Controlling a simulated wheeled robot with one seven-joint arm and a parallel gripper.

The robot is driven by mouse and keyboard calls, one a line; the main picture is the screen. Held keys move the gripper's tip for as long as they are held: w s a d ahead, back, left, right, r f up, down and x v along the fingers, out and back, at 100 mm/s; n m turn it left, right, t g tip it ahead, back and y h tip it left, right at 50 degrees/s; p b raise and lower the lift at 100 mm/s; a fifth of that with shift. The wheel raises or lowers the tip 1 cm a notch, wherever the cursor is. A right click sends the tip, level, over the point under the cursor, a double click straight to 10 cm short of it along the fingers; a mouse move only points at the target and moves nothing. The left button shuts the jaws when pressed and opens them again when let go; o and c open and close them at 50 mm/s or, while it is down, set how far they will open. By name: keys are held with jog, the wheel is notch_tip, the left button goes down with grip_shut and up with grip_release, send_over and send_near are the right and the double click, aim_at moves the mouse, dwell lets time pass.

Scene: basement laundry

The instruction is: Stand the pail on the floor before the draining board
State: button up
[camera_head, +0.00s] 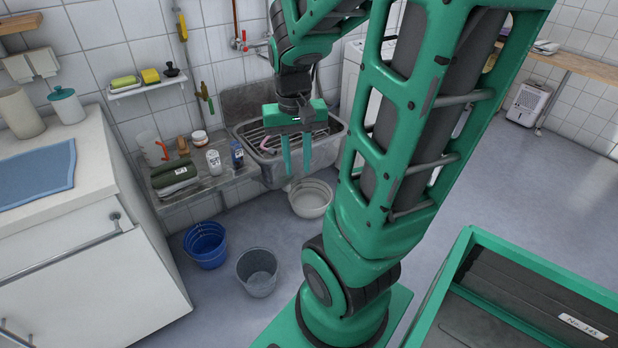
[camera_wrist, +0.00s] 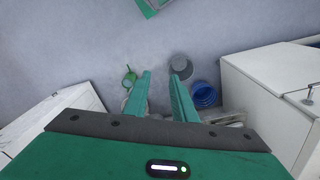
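A blue bucket (camera_head: 205,245) and a grey bucket (camera_head: 257,271) stand upright on the floor before the draining board (camera_head: 230,172), the grey one farther from the wall. Which one is the pail I cannot tell. In the wrist view the grey bucket (camera_wrist: 182,66) and the blue bucket (camera_wrist: 205,95) are right of my fingers. A pale round basin (camera_head: 311,200) is on the floor below the sink. My gripper (camera_head: 296,165) points down in front of the sink, open and empty, well above the floor; its fingers also show in the wrist view (camera_wrist: 160,78).
The sink (camera_head: 335,128) has a rack over it. Bottles, a jar and a dark green bundle (camera_head: 174,176) crowd the draining board. A white cabinet (camera_head: 110,270) bounds the left side. A green object (camera_wrist: 129,77) is on the floor in the wrist view. Open floor lies at right.

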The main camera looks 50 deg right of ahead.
jog(key=s+a+r+n, duration=0.1)
jog(key=s+a+r, duration=0.1)
jog(key=s+a, duration=0.3)
jog(key=s, duration=0.3)
jog(key=shift+s+r+n+y, duration=0.3)
jog(key=shift+s+r+n, duration=0.05)
jog(key=shift+n, duration=0.05)
